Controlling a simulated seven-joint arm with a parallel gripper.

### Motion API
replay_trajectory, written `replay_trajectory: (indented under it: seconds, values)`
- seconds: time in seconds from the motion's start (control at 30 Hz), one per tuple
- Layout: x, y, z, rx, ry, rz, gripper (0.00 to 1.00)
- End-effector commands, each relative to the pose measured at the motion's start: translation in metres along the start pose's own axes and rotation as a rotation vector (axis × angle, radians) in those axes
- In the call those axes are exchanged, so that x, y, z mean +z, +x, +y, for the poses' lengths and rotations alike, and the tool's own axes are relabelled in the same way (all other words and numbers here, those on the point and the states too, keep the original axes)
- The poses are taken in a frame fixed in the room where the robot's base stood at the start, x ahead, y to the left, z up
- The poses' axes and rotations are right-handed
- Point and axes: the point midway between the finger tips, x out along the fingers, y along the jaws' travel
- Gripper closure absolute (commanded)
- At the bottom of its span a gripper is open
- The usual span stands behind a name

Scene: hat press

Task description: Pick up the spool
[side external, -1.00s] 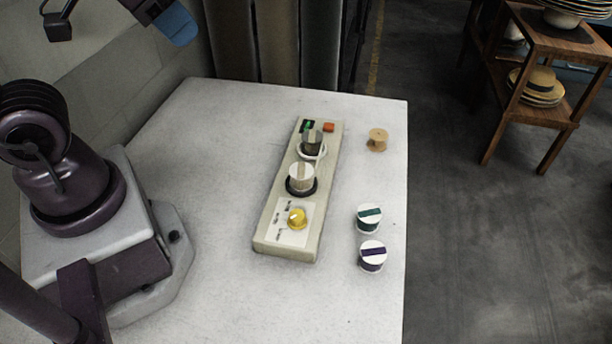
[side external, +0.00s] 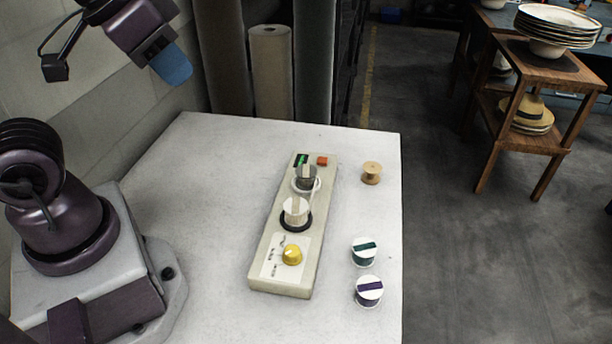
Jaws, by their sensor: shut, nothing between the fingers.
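A small wooden spool (side external: 371,173) stands upright on the white table, near its right edge and right of the control panel's far end. My gripper (side external: 174,66), with blue fingertips, is high at the upper left. It is shut and empty, well apart from the spool. Nothing covers the spool.
A long beige panel (side external: 267,276) with grey and white knobs and a yellow dial lies mid-table, between my gripper's side and the spool. Table (side external: 190,215) left of the panel is clear.

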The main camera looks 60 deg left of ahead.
Motion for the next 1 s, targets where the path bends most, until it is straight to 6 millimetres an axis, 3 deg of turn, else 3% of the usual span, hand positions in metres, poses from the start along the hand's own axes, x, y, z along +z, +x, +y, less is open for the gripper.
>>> replay_trajectory:
  seconds: [0.43, 0.77, 1.0]
  values:
    - [0.0000, 0.0000, 0.0000, 0.000, 0.000, 0.000, 1.00]
    - [0.0000, 0.0000, 0.0000, 0.000, 0.000, 0.000, 0.26]
    - [-0.0001, 0.0000, 0.0000, 0.000, 0.000, 0.000, 0.25]
